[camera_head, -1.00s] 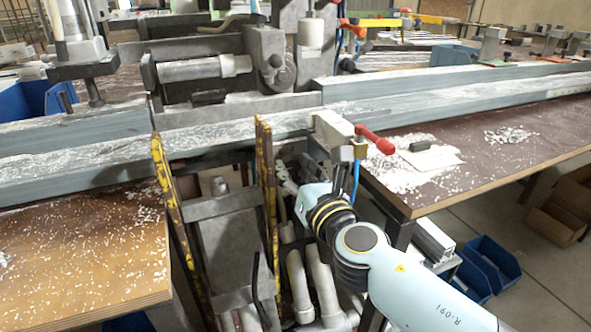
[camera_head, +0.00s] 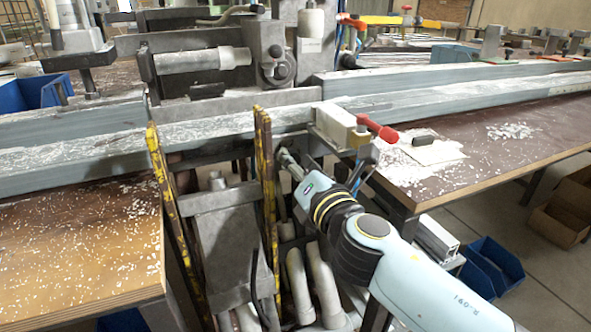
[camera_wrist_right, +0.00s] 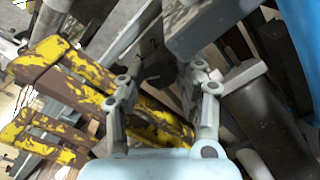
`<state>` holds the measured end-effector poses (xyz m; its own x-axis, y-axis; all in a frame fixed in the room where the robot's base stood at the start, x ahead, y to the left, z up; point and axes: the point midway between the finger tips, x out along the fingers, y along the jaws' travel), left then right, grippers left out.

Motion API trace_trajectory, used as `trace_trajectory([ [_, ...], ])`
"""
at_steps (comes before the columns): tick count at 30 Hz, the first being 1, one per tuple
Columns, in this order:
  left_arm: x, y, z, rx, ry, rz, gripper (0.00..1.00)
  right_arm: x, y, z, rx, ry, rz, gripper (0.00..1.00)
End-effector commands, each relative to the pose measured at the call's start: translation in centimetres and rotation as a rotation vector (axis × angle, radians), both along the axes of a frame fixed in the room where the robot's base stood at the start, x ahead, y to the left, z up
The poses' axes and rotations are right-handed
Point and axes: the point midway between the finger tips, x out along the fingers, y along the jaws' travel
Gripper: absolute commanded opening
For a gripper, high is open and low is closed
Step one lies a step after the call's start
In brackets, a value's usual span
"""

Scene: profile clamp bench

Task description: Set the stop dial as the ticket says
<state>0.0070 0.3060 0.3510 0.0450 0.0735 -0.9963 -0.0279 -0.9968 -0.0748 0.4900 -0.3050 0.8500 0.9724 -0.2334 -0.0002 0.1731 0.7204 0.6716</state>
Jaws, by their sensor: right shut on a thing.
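My right gripper (camera_head: 286,157) reaches in under the clamp block at the front of the bench, beside the yellow-striped upright. In the right wrist view, its two fingers (camera_wrist_right: 163,78) close around a dark, rounded piece (camera_wrist_right: 156,68), which looks like the stop dial. My left gripper is not in view.
Yellow-striped uprights (camera_head: 264,165) and pale pipes (camera_head: 325,285) crowd the space around my right arm. A red-handled clamp (camera_head: 378,128) sits just above it. A long grey profile (camera_head: 220,128) crosses the bench. Blue bins (camera_head: 492,265) stand on the floor at right.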

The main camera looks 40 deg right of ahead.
Motion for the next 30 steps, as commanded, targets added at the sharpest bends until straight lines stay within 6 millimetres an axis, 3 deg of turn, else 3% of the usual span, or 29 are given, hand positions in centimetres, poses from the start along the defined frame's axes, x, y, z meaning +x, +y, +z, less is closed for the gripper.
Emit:
trace_trajectory([
  [15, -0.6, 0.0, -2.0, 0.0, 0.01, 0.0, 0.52, 0.0, -0.1, -0.2, 0.385, -0.092, 0.0, 0.04],
  [30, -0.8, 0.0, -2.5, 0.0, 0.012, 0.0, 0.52, 0.0, -0.1, -0.1, 0.494, -0.118, -0.002, 0.04],
])
